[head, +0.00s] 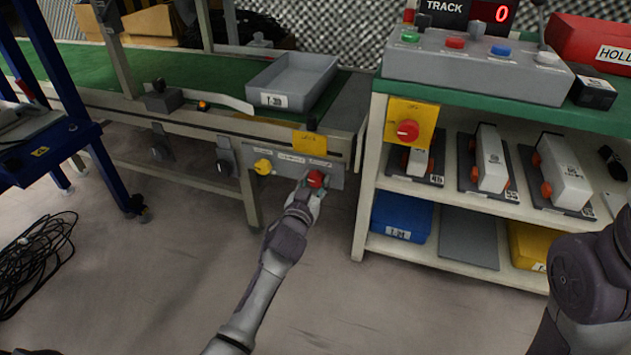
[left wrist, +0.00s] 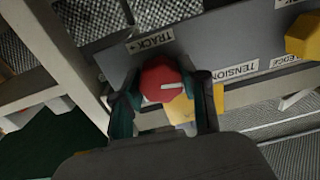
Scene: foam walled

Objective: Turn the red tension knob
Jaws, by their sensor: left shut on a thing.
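The red knob (head: 316,178) sits on a grey panel (head: 336,181) at the front of the conveyor frame. In the left wrist view the knob (left wrist: 160,76) is faceted and has a white pointer line. My left gripper (head: 312,186) reaches it from below, and its two fingers stand on either side of the knob, shut on it. Labels reading TRACK (left wrist: 164,38) and TENSION (left wrist: 236,71) are near the knob. A yellow knob (head: 263,166) is on the same panel, to the left in the head view. My right arm shows at the right edge; its gripper is out of view.
A grey tray (head: 318,85) stands on the green belt. A control box (head: 470,65) stands on the shelf top. Black cables (head: 40,262) lie on the floor at left.

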